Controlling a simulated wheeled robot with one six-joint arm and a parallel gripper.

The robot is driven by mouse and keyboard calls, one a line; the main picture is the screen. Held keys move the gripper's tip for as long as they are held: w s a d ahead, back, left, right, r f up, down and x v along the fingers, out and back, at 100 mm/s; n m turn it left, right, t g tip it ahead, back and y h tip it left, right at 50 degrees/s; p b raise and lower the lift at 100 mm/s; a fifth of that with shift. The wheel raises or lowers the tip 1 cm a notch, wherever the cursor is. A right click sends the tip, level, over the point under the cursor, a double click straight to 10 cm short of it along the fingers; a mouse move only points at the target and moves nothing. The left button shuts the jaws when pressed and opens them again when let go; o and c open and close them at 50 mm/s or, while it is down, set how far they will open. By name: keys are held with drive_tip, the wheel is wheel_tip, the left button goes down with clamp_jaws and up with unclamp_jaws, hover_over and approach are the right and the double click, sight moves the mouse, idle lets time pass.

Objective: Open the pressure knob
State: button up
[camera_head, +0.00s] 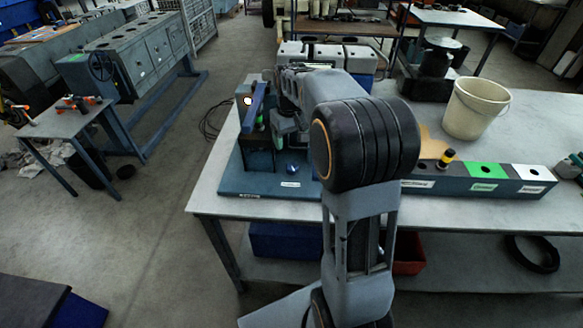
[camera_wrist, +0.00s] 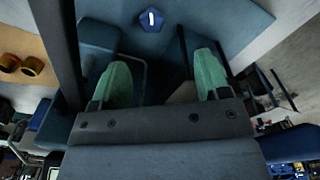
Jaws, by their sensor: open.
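A small blue knob with a white mark (camera_wrist: 152,19), likely the pressure knob, shows at the top of the wrist view. In the head view the blue knob (camera_head: 292,169) sits on the blue base plate (camera_head: 250,184) on the workbench. My gripper (camera_wrist: 160,76) is open, its two green fingertips apart with nothing held between them. The knob lies beyond the fingertips in the wrist view, not touching them. In the head view my arm hides most of the gripper and part of the device.
A dark block with a blue lever (camera_head: 253,106) stands at the plate's left. A small table (camera_head: 67,118) stands at left. The floor between is mostly clear.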

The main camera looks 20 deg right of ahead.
sight(292, 167)
drive_tip(key=shift+g, duration=0.3)
drive_tip(key=f, duration=0.5)
drive_tip(key=w+d+f+p, duration=0.1)
drive_tip(key=f, duration=0.4)
drive_tip(key=w+d+f, duration=0.1)
drive_tip(key=f, duration=0.4)
drive_tip(key=shift+w+f, duration=0.25)
drive_tip(key=c, duration=0.9)
